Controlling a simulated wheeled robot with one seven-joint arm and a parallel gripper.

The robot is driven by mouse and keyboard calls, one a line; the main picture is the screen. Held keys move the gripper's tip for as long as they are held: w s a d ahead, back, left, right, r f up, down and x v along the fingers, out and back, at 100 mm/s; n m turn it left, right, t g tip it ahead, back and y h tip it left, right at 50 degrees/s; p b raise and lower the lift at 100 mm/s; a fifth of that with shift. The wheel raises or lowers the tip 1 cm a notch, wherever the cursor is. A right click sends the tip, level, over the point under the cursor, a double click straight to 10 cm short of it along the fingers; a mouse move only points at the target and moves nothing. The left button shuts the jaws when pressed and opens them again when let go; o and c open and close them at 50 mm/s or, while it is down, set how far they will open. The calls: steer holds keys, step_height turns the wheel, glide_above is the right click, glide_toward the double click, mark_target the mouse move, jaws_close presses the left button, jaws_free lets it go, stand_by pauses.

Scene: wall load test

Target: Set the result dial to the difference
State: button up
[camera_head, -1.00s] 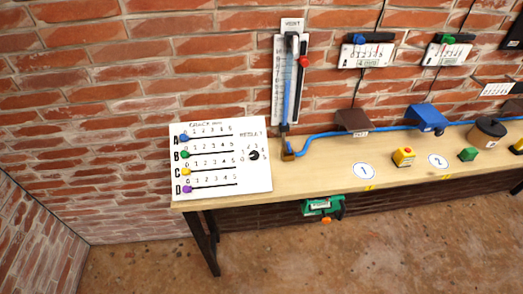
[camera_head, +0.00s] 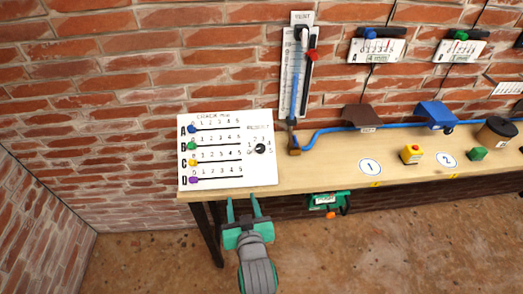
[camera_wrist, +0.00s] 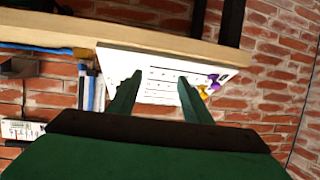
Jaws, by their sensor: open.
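The result dial (camera_head: 260,149) is a black round knob at the right side of a white panel (camera_head: 216,179) standing at the bench's left end. Numbers ring the dial; I cannot read its setting surely. Sliders A blue, B green, C yellow and D purple (camera_head: 194,180) all sit at the left ends of their scales. My gripper (camera_head: 244,204) is open and empty, below the panel and in front of the bench edge, apart from the dial. The wrist view shows the panel (camera_wrist: 160,72) upside down beyond the fingers (camera_wrist: 158,78); the dial is not clear there.
The wooden bench (camera_head: 330,171) runs right from the panel. A tall gauge (camera_head: 292,75) with a red pointer stands on the wall behind. A blue hose (camera_head: 330,130) leads right. A yellow button box (camera_head: 411,154) and a green block (camera_head: 478,154) stand on the bench. A green clamp (camera_head: 328,200) hangs at its front.

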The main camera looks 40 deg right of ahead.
steer(key=m+g+h, duration=0.1)
glide_toward(260, 148)
steer(key=s+a, duration=0.1)
steer(key=s, duration=0.1)
steer(key=x, duration=1)
steer(key=shift+w+d+r, duration=0.15)
steer(key=shift+w+r, duration=0.05)
steer(key=shift+w, duration=0.15)
steer(key=c, duration=1)
